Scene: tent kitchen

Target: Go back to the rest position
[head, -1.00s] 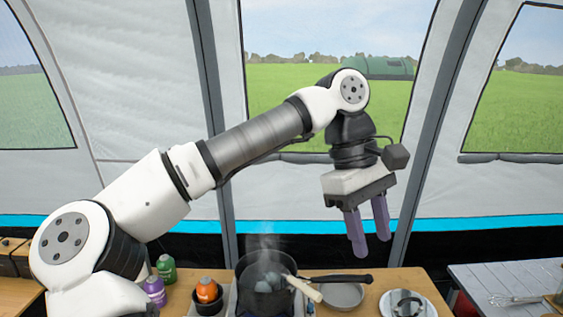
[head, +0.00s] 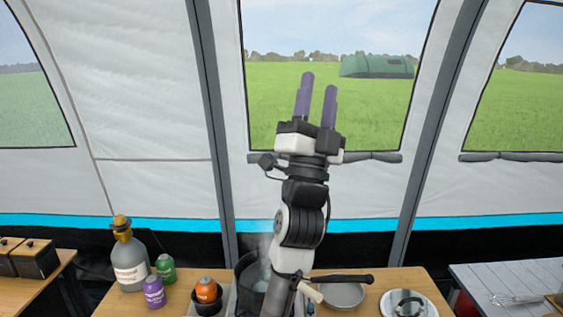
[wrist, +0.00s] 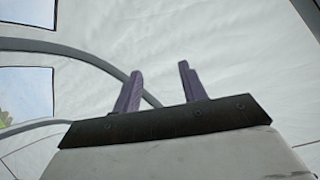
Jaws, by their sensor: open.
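My gripper (head: 317,95) points straight up in the head view, in front of the tent's middle window and high above the table. Its two purple fingers stand apart with nothing between them. The wrist view also shows the open fingers of my gripper (wrist: 160,90) against the white tent wall and roof. My arm rises from the bottom middle of the head view and hides part of the steaming pot (head: 250,275).
A whisk (head: 515,300) lies on the right table. The air around my gripper is clear.

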